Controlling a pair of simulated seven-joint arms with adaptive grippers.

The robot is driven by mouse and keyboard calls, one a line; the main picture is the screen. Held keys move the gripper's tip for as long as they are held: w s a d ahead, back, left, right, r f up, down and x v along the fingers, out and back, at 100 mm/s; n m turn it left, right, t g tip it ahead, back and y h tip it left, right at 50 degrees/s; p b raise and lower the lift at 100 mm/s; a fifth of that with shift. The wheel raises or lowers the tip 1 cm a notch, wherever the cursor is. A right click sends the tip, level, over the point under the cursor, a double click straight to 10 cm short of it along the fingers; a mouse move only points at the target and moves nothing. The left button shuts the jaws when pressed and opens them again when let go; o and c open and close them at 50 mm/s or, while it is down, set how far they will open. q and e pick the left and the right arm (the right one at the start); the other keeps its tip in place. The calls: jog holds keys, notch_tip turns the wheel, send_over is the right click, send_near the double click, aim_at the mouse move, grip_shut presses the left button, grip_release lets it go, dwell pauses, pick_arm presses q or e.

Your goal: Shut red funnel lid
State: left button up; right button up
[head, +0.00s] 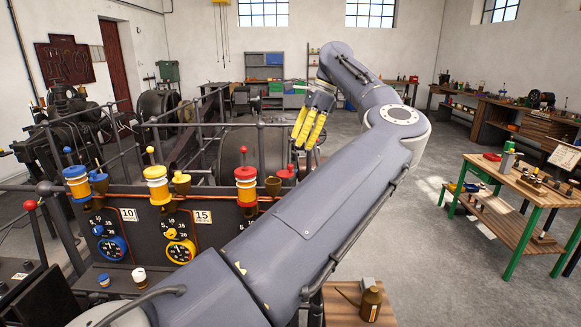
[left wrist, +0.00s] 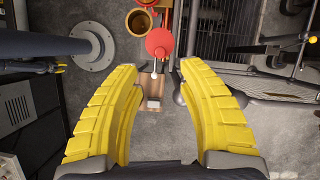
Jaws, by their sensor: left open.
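The red oiler (head: 246,184) stands at the right end of the dark panel, with a brass funnel (head: 273,186) beside it. Its round red lid (head: 287,173) sits to the right of the funnel. In the left wrist view the funnel's mouth (left wrist: 140,21) is uncovered, and the red lid (left wrist: 159,42) is swung out beside it. My left gripper (head: 304,142), with yellow fingers, is open and empty above and beyond the lid. In the left wrist view the lid lies just ahead of the gap between its fingertips (left wrist: 158,68).
A yellow oiler (head: 156,185) and a blue oiler (head: 76,183), each with a funnel, stand further left along the panel, above dials. Metal railings (head: 201,130) rise behind. An oil can (head: 371,303) stands on a small wooden stand at the front.

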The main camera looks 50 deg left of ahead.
aim_at(291, 165)
pick_arm(q)
jog(key=x, duration=0.8)
jog(key=shift+s+a+f, duration=0.1)
jog(key=shift+s+f, duration=0.05)
jog(key=shift+f, duration=0.2)
jog(key=shift+o, duration=0.3)
grip_shut()
